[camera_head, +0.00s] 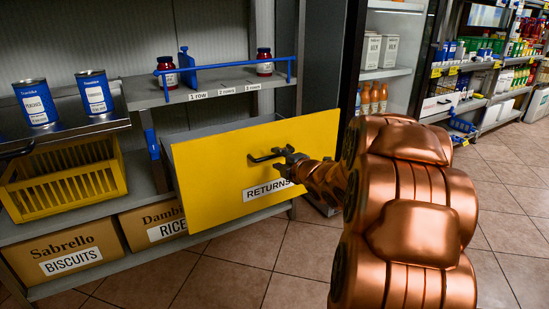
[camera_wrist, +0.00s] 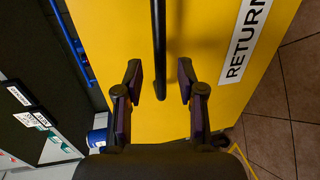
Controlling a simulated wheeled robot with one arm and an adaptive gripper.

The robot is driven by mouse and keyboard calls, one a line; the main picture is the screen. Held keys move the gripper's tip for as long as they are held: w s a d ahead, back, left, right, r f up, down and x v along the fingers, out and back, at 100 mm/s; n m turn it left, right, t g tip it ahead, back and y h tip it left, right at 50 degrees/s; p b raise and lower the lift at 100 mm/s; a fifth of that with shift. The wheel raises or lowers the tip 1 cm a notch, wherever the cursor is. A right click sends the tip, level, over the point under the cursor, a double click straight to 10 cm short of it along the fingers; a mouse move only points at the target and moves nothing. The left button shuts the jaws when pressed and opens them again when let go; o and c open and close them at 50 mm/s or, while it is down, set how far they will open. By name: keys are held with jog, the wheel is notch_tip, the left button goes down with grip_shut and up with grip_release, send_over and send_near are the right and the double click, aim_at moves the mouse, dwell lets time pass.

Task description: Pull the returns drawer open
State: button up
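The returns drawer has a yellow front (camera_head: 215,165) with a white "RETURNS" label (camera_head: 268,190) and a dark bar handle (camera_head: 262,157). The front stands out from the shelf unit, with a grey side and some of the inside showing, so the drawer is partly open. My gripper (camera_head: 287,154) is at the right end of the handle. In the wrist view, my gripper (camera_wrist: 160,82) is open, with one finger on each side of the handle's end (camera_wrist: 159,50). Gaps show between the fingers and the bar. The yellow front (camera_wrist: 205,40) fills the middle of that view.
A yellow crate (camera_head: 65,182) and boxes marked biscuits (camera_head: 70,253) and rice (camera_head: 155,222) are left of the drawer. Blue cans (camera_head: 36,103) and red jars (camera_head: 167,75) stand above. Tiled floor (camera_head: 235,275) is clear in front.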

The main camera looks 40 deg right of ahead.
jog(key=v, duration=0.8)
jog(key=shift+s, duration=0.1)
dwell(0.4)
jog(key=s+a+r+m+g+h+p, duration=0.25)
jog(key=r+m+g+p, duration=0.2)
jog(key=r+p, duration=0.4)
jog(key=s+a+r+m+g+h+p, duration=0.1)
jog(key=s+r+m+g+p, duration=0.35)
jog(key=p, duration=0.65)
jog(key=s+a+r+m+g+y+p, duration=0.2)
jog(key=s+a+r+m+g+p, duration=0.2)
jog(key=s+a+r+p, duration=0.5)
jog(key=s+a+r+m+g+y+p, duration=0.3)
jog(key=s+a+r+p, duration=0.6)
jog(key=s+a+p, duration=0.4)
jog(key=shift+s+a+m+g, duration=0.5)
jog(key=shift+s+a+g, duration=0.2)
jog(key=shift+s+a, duration=0.35)
